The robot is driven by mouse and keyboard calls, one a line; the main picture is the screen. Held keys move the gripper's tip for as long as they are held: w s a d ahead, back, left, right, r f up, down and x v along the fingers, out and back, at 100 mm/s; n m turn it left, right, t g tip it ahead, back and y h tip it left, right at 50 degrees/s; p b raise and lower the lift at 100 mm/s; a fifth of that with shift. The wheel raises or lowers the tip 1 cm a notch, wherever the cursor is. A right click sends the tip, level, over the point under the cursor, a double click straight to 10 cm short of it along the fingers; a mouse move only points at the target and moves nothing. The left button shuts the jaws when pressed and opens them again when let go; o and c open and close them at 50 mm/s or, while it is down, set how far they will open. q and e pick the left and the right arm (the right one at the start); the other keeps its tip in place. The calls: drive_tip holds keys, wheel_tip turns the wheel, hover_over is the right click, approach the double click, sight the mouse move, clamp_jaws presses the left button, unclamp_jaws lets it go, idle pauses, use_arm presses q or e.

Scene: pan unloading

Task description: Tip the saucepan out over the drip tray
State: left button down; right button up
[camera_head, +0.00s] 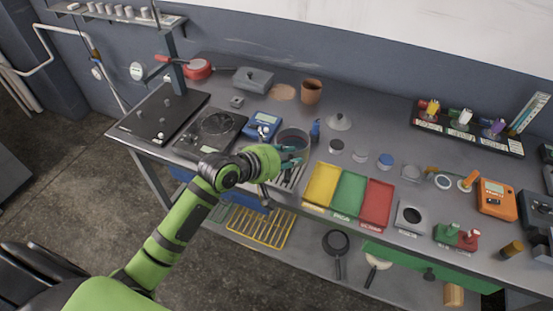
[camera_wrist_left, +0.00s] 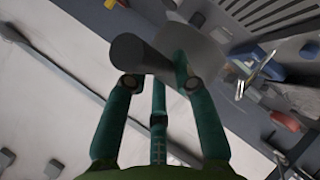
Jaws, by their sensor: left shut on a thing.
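My left gripper (camera_head: 290,157) is shut on the dark handle of the saucepan. The saucepan (camera_head: 305,136) is a grey, round pan with a dark inside, and its opening shows from above in the head view. In the left wrist view the teal fingers (camera_wrist_left: 155,85) close around the handle (camera_wrist_left: 132,55), and the pan's grey body (camera_wrist_left: 198,50) lies just beyond. The drip tray (camera_head: 290,178), with pale slats, lies at the bench's front edge below the gripper, partly hidden by it. I cannot tell what the pan holds. My right gripper is out of view.
Yellow (camera_head: 321,184), green (camera_head: 349,194) and red (camera_head: 376,203) bins stand right of the tray. A hob (camera_head: 210,132) stands farther left.

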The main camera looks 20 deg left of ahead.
use_arm(q)
drive_tip(key=shift+w+d+r, duration=0.2)
drive_tip(key=shift+w+r, duration=0.1)
drive_tip(key=shift+w, duration=0.05)
drive_tip(key=shift+w+d+f, duration=0.1)
drive_tip(key=shift+f, duration=0.05)
drive_tip(key=shift+d+f, duration=0.1)
drive_tip(key=shift+f, duration=0.1)
drive_tip(key=shift+f+b, duration=0.5)
drive_tip(key=shift+f, duration=0.65)
drive_tip(key=s+a+f+n+t+h+b, duration=0.1)
drive_tip(key=a+f+n+t+h+b, duration=0.3)
drive_tip(key=b, duration=2.5)
drive_tip(key=shift+s+a+f+n+t+h, duration=0.2)
drive_tip(key=shift+a+n+t+h, duration=0.6)
drive_tip(key=shift+n+t, duration=1.3)
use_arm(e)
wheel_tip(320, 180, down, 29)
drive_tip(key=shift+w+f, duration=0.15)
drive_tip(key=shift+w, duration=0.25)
